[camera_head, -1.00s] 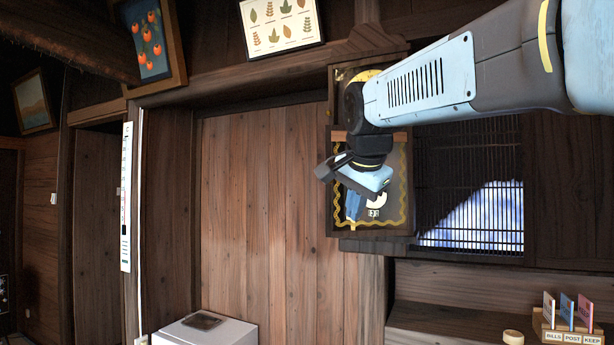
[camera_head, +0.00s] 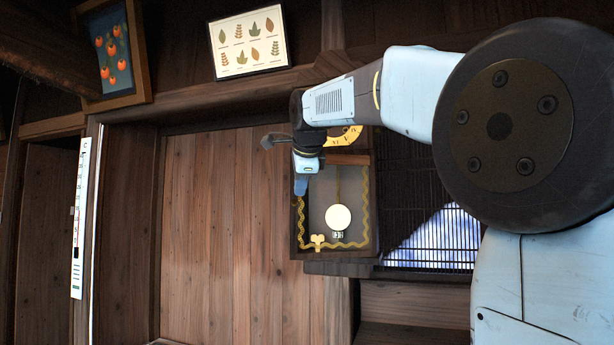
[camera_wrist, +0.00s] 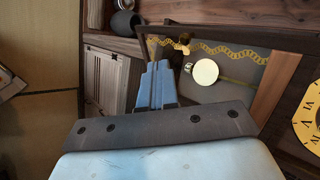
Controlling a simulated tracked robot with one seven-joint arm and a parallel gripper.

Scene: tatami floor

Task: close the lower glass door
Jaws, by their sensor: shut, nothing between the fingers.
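The wall clock has a lower glass door (camera_head: 368,215) with a dark frame and a gold wavy border. A pale round pendulum (camera_head: 338,217) and a small gold key-like piece (camera_head: 318,241) show at it. In the wrist view the pendulum (camera_wrist: 205,72) and wavy border (camera_wrist: 238,54) are right of my fingers. The door looks close to the case, but I cannot tell whether it is fully shut. My gripper (camera_head: 301,187) is shut and empty, at the door's upper left edge. The blue fingers (camera_wrist: 157,85) point toward the frame; contact is unclear.
The clock's upper dial (camera_head: 345,137) is partly behind my arm. A slatted window (camera_head: 435,240) lies to the right. The wooden wall panel (camera_head: 230,230) on the left is clear. A white slatted cabinet (camera_wrist: 108,80) shows in the wrist view.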

